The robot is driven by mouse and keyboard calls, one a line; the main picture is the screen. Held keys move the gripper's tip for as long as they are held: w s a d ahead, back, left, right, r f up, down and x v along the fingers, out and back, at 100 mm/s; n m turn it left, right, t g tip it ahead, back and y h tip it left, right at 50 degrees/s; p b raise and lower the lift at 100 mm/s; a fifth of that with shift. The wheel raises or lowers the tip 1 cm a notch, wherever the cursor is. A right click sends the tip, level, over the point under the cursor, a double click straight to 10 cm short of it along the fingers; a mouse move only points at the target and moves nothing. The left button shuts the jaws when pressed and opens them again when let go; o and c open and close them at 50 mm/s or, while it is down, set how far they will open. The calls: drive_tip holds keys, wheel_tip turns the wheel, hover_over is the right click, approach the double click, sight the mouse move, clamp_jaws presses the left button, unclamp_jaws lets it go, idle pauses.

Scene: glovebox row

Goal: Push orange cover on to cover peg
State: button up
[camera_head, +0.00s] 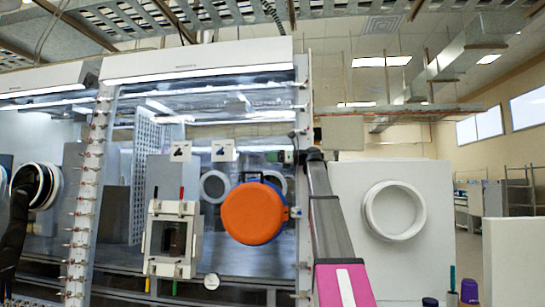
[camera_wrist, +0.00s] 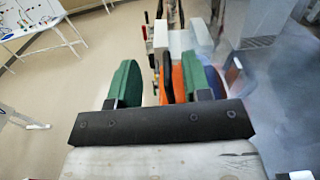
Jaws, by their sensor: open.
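The round orange cover (camera_head: 253,213) shows face-on in the head view, at the glovebox front, with a blue rim behind it. In the wrist view the orange cover (camera_wrist: 179,83) is seen edge-on, with a dark handle-like part (camera_wrist: 167,76) beside it. My gripper (camera_wrist: 165,88) is open. Its two green fingers stand either side of the dark part and the orange edge, with a clear gap at the left finger. The orange edge is close to the right finger; contact cannot be told. I cannot make out the cover peg. The gripper is not clearly seen in the head view.
A white square frame (camera_head: 173,238) is left of the cover on the glass. A white round port (camera_head: 394,210) is on the panel at right. A black glove port (camera_head: 35,186) is at far left. The wrist view shows open floor (camera_wrist: 100,55) at left.

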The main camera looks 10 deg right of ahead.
sight(259, 172)
wheel_tip(259, 172, down, 7)
drive_tip(key=shift+a+r, duration=0.1)
drive_tip(key=x, duration=0.7)
drive_tip(key=shift+w+a+r, duration=0.1)
drive_tip(key=shift+a+r, duration=0.05)
drive_tip(key=shift+r, duration=0.05)
clamp_jaws()
